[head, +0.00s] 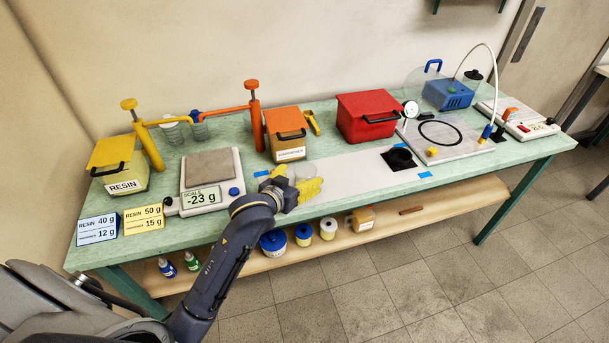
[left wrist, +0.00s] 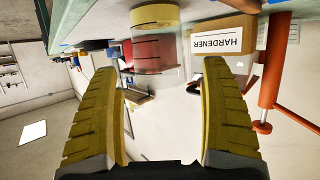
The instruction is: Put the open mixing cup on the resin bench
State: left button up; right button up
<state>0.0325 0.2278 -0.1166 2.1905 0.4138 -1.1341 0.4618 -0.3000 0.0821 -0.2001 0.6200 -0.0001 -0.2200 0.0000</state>
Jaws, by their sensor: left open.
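A clear, open mixing cup (head: 302,171) stands at the left end of the pale strip on the bench (head: 350,150), partly hidden by my gripper. In the left wrist view, which is upside down, the see-through cup (left wrist: 156,52) is ahead between the fingers, with a yellow band at its base end. My left gripper (head: 294,181) is at the cup, its yellow fingers open and apart. In the left wrist view a gap shows between each finger and the cup. I cannot tell whether the cup fully rests on the surface. My right gripper is not in view.
The scale (head: 207,179) reads -23 g and its plate is empty. The hardener box (head: 287,134) stands behind the cup, with the orange pump beside it. The strip's middle is clear.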

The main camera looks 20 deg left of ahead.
pick_arm(q)
jog(key=d+v, duration=0.1)
jog(key=v, duration=0.7)
jog(key=shift+s+a, duration=0.2)
jog(key=shift+a, duration=0.25)
jog(key=s+a+f+m+g+y, duration=0.35)
jog(key=s+f, duration=0.45)
jog(key=s, duration=0.4)
jog(key=s+a+f+m+g+y, duration=0.2)
jog(key=s+a+f+g+y, duration=0.15)
jog(key=s+f, duration=0.65)
jog(key=s+d+f+g+h, duration=0.1)
jog(key=d+f+h, duration=0.15)
jog(key=f, duration=1.15)
jog(key=s+d+f+g+h, duration=0.1)
jog(key=s+d+f, duration=0.15)
jog(key=f, duration=1.25)
jog(key=s+f+n+g+h, duration=0.1)
jog(key=s+f+n+g, duration=0.2)
jog(key=s+f, duration=1.7)
jog(key=shift+s+d+f+h, duration=0.35)
jog(key=shift+d+f, duration=0.15)
jog(key=shift+f, duration=0.05)
